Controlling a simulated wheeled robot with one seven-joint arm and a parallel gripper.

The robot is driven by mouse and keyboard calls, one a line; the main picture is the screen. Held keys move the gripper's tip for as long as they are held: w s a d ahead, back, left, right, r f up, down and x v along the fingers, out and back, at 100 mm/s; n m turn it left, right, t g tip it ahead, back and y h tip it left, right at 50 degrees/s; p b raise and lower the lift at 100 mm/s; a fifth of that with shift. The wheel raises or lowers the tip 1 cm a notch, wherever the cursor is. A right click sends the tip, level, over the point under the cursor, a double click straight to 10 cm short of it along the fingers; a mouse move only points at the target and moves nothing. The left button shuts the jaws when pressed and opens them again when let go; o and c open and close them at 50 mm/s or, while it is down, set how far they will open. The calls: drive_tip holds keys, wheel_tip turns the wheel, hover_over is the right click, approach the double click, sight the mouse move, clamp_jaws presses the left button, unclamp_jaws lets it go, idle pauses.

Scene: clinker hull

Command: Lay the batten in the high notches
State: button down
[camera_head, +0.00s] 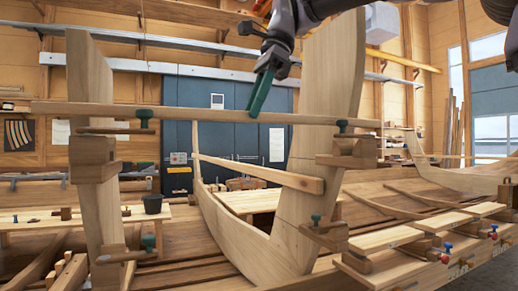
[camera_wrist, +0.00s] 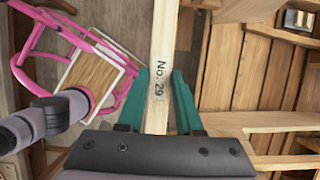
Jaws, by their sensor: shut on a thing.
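The batten (camera_head: 200,114) is a long pale wooden strip, nearly level, spanning in front of the left upright (camera_head: 91,75) and the right upright (camera_head: 333,70). My gripper (camera_head: 258,106) is shut on it right of its middle, from above. The left high notch block (camera_head: 92,152) and right high notch block (camera_head: 347,151) are just below the batten, each with a green-knobbed clamp. I cannot tell whether the batten touches them.
Lower blocks with green knobs sit on the left (camera_head: 125,257) and right (camera_head: 324,235) uprights. A slanted wooden piece (camera_head: 262,172) runs to the right upright. Planks with coloured clamps (camera_head: 445,248) lie at the right. A pink-framed stool (camera_wrist: 85,65) shows in the wrist view.

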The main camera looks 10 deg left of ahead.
wheel_tip(320, 180, down, 7)
idle(0.4)
drive_tip(key=shift+f, duration=0.15)
drive_tip(key=c, duration=0.6)
unclamp_jaws()
drive_tip(key=v, duration=1.2)
drive_tip(key=shift+a, duration=0.1)
